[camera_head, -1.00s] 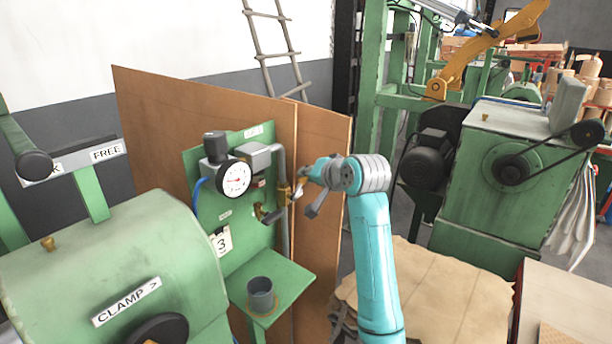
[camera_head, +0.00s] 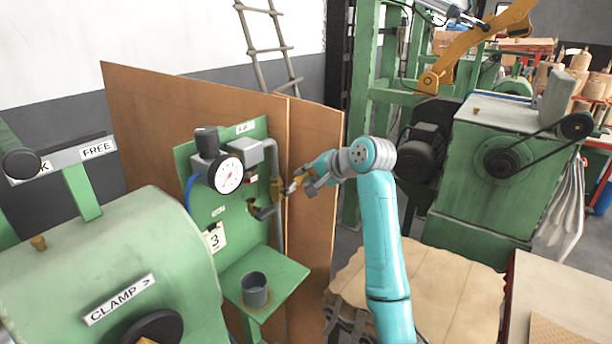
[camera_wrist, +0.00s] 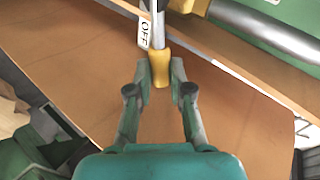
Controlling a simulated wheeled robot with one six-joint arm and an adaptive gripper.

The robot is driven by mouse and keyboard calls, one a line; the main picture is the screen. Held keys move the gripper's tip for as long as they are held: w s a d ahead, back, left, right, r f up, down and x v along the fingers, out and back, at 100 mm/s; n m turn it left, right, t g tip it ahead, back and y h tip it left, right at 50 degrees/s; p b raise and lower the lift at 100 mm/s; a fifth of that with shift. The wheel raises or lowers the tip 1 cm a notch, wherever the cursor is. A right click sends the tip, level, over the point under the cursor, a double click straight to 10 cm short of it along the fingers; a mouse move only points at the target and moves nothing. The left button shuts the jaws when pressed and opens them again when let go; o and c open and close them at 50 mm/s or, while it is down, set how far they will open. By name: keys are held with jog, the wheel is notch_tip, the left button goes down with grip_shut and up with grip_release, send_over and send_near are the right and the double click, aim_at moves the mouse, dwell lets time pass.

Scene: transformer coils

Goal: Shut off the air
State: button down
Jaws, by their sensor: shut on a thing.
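The air panel (camera_head: 232,133) is a green board with a round white gauge (camera_head: 229,175), a grey box, a vertical pipe and brass fittings (camera_head: 277,188). In the wrist view a valve lever has a silver stem and a yellow grip (camera_wrist: 160,68). A white OFF tag (camera_wrist: 144,34) hangs beside its stem. My gripper (camera_wrist: 161,80) is shut on the yellow grip, with one finger on each side. In the head view my gripper (camera_head: 292,187) is at the right edge of the panel, beside the pipe. The lever is mostly hidden there.
A brown board (camera_head: 312,190) stands right behind the panel and gripper. A green shelf (camera_head: 284,275) below carries a grey cup (camera_head: 254,290). A green machine marked CLAMP (camera_head: 120,250) is at the left. A belt-driven green machine (camera_head: 500,190) stands at the right.

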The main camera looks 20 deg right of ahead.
jog(key=c, duration=1.1)
grip_release()
jog(key=shift+o, duration=0.2)
jog(key=v, duration=1.2)
